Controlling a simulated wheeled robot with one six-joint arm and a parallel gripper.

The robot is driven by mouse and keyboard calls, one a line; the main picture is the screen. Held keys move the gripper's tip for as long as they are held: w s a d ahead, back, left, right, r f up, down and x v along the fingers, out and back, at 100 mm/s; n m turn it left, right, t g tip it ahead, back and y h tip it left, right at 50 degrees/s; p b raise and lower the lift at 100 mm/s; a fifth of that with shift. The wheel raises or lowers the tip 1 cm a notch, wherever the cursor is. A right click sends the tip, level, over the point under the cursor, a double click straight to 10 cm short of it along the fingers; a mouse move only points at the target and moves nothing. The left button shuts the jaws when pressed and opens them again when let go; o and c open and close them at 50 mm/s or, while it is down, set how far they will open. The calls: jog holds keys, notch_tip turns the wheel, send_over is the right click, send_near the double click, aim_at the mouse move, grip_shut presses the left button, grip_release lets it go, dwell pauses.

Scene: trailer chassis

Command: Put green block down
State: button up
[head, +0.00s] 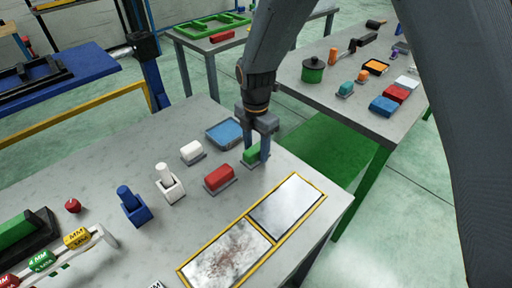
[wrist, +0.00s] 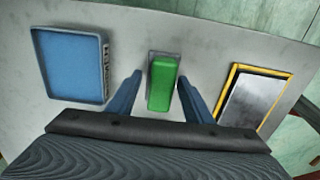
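The green block (head: 249,156) sits near the right part of the near table, beside the red block (head: 218,177). In the wrist view the green block (wrist: 162,85) lies on a small grey pad (wrist: 155,54), whose edge shows at its far end. My gripper (wrist: 160,77) is open, with one blue finger on each side of the block and a visible gap on both sides. In the head view my gripper (head: 258,146) reaches down over the block and hides part of it.
A blue tray (head: 224,133) stands behind the block, with a white block (head: 191,152) to its left. A yellow-framed panel (head: 287,206) lies in front. White (head: 169,184) and blue (head: 133,206) holders stand at left. The table's right edge is close.

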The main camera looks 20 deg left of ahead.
aim_at(256, 147)
notch_tip(256, 147, up, 12)
jog(key=b, duration=0.4)
jog(key=w+d+f+m, duration=0.1)
jog(key=d+f+m, duration=0.1)
jog(key=d+m, duration=1.5)
jog(key=s+d+f+m, duration=0.1)
jog(key=s+d+m, duration=0.2)
jog(key=d, duration=0.4)
jog(key=s+d+f+m+t, duration=0.1)
jog(key=s+d+m, duration=0.2)
jog(key=d+m, duration=0.3)
jog(key=s+d+m, duration=0.3)
jog(key=d+m, duration=0.1)
jog(key=d, duration=0.4)
jog(key=shift+s+f+m, duration=0.2)
jog(key=shift+f+m, duration=0.1)
jog(key=shift+f, duration=0.1)
jog(key=shift+f, duration=0.2)
